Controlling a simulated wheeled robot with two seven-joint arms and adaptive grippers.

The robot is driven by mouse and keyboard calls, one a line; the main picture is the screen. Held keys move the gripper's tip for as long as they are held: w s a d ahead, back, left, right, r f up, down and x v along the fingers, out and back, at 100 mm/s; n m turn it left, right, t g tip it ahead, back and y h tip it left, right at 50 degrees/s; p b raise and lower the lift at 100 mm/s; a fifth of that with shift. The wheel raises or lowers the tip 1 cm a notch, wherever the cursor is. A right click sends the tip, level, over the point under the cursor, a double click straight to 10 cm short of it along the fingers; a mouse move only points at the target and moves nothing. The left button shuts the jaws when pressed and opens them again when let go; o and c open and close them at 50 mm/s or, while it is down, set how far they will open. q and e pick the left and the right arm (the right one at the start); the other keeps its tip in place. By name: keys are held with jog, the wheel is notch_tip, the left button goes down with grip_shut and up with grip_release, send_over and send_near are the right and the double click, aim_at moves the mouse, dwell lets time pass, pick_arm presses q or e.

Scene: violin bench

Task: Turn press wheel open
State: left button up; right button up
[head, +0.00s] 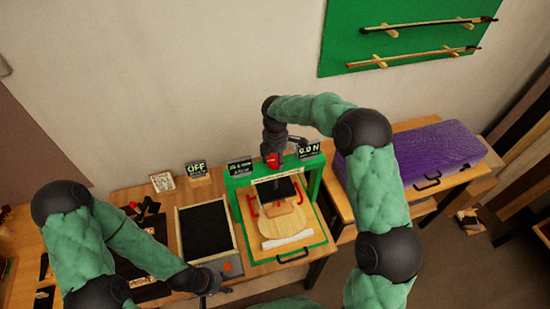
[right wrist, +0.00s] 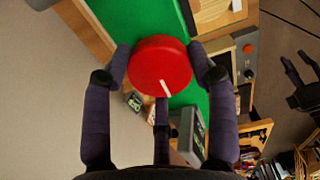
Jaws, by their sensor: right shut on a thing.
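The press wheel (right wrist: 160,62) is a red disc with a white mark on its face, seen close in the right wrist view. It shows as a small red patch on top of the green press (head: 238,182) in the head view. My right gripper (head: 273,150) comes down from above. Its fingers (right wrist: 164,75) are shut on the wheel's rim from both sides. Under the press beam a dark block (head: 274,188) sits above a pale wooden piece (head: 278,228) with red clamp-like parts beside it. My left gripper (head: 208,283) is low at the bench's front; its fingers are too small to read.
A dark-lined tray (head: 206,231) stands left of the press. An "OFF" sign (head: 196,168) and other small signs stand behind. A purple case (head: 430,158) lies on the right. A grey box with an orange-red button (head: 227,267) is near my left gripper.

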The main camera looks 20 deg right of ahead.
aim_at(276, 160)
jog(key=shift+s+f+n, duration=0.15)
jog(key=shift+f+n, duration=0.05)
jog(key=shift+n, duration=0.2)
jog(key=o, duration=1.1)
jog(key=shift+d, duration=0.1)
jog(key=shift+o, duration=0.2)
jog(key=shift+r, duration=0.1)
jog(key=shift+r, duration=0.15)
jog(key=shift+w+r, duration=0.2)
jog(key=shift+r, duration=0.05)
notch_tip(276, 160, up, 11)
jog(key=shift+r, duration=0.15)
jog(key=shift+s, duration=0.1)
